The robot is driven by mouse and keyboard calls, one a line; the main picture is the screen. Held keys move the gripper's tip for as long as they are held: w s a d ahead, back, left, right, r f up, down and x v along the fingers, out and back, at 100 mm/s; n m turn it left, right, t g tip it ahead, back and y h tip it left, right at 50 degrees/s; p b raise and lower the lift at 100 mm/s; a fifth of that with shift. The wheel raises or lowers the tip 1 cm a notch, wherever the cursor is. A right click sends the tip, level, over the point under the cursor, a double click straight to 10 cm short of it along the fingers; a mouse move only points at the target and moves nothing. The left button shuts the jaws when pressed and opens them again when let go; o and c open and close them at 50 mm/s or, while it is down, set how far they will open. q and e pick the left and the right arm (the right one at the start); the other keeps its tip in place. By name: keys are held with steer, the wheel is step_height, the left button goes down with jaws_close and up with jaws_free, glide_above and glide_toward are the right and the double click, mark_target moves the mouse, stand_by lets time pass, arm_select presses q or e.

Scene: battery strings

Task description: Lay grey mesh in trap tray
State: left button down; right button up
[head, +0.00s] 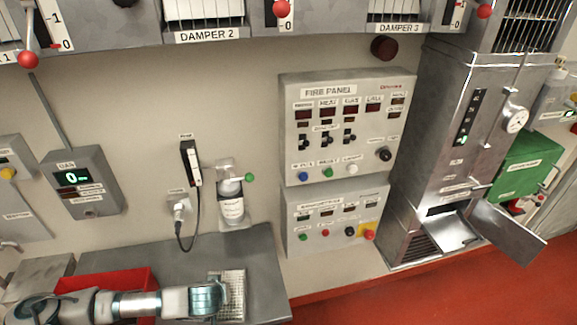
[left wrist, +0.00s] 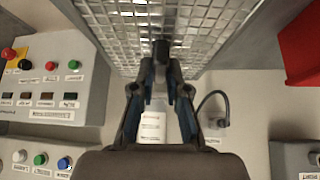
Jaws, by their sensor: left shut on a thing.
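The grey mesh (head: 235,290) is a flat silvery grid at the grey shelf, beside the end of my left arm. My left gripper (head: 220,298) is shut on it. In the left wrist view the mesh (left wrist: 165,25) fills the top middle, and the fingertips (left wrist: 161,85) meet at its near edge. I cannot tell whether the mesh touches the shelf. At the right, low in the tall metal cabinet, an opening shows a bare metal tray (head: 450,234), which looks like the trap tray. My right gripper is not in view.
The grey shelf (head: 262,275) carries a red bin (head: 125,275) behind my left arm. A bottle (head: 231,207) and a corded handheld device (head: 190,163) hang on the wall above. The fire panel (head: 345,125) stands between shelf and cabinet (head: 465,130). A hinged door (head: 508,234) sticks out beside the tray.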

arm_select(q)
steer(key=shift+w+a+r+m, duration=0.1)
steer(key=shift+w+r+m, duration=0.25)
steer(key=shift+m, duration=0.05)
stand_by(0.4)
